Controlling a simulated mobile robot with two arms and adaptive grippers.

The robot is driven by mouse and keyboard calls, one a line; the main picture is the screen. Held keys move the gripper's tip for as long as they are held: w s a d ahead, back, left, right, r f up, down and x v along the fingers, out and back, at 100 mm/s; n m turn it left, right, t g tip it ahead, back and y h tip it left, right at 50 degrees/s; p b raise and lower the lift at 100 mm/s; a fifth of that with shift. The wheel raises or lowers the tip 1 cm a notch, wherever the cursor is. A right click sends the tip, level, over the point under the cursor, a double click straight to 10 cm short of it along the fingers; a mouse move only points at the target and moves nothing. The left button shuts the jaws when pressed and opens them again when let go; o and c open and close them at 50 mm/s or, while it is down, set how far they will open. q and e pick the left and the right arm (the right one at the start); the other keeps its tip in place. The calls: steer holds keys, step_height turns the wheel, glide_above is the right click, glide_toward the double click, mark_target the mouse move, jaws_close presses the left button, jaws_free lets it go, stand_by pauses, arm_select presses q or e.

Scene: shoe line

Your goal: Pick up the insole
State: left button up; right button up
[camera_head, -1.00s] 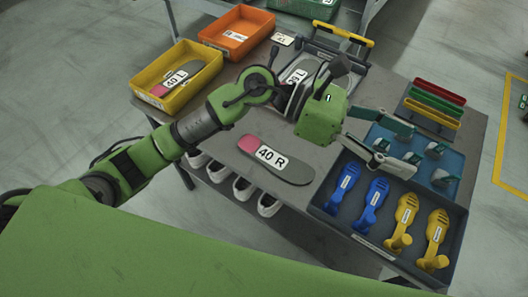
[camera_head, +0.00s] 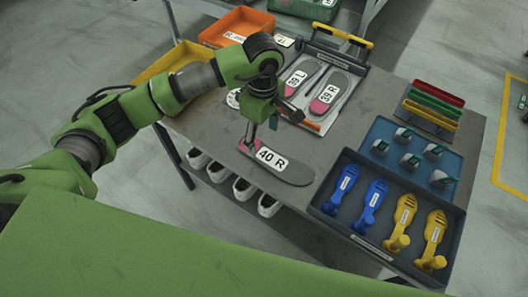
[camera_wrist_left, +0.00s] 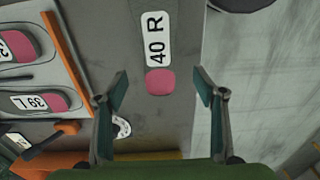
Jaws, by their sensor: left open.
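The insole labelled 40 R (camera_head: 288,172) lies flat on the grey table (camera_head: 215,132). It has a pink end and a dark grey end. My left gripper (camera_head: 262,133) points down above the pink end. In the left wrist view the insole's pink end (camera_wrist_left: 160,82) and label show between the open, empty fingers of my left gripper (camera_wrist_left: 160,92). The fingers appear apart from the insole. The rest of the insole runs out of the top of that view. My right gripper is not in view.
A tray with 39 L and 39 R insoles (camera_head: 327,116) stands behind. A yellow bin (camera_head: 150,70) is partly hidden by my arm. An orange bin (camera_head: 212,37) stands behind it. A dark tray (camera_head: 330,209) with blue and yellow tools lies to the right. White shoes (camera_head: 245,188) sit below.

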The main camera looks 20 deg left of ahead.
mark_target(264, 154)
arm_select(q)
steer(key=shift+f, duration=0.85)
step_height(264, 154, down, 4)
steer(key=shift+d+f+p, duration=0.1)
steer(key=shift+d+p, duration=0.05)
steer(key=shift+p, duration=0.7)
steer(key=shift+w+f, duration=0.1)
steer(key=shift+f, duration=0.5)
steer(key=c, duration=1.1)
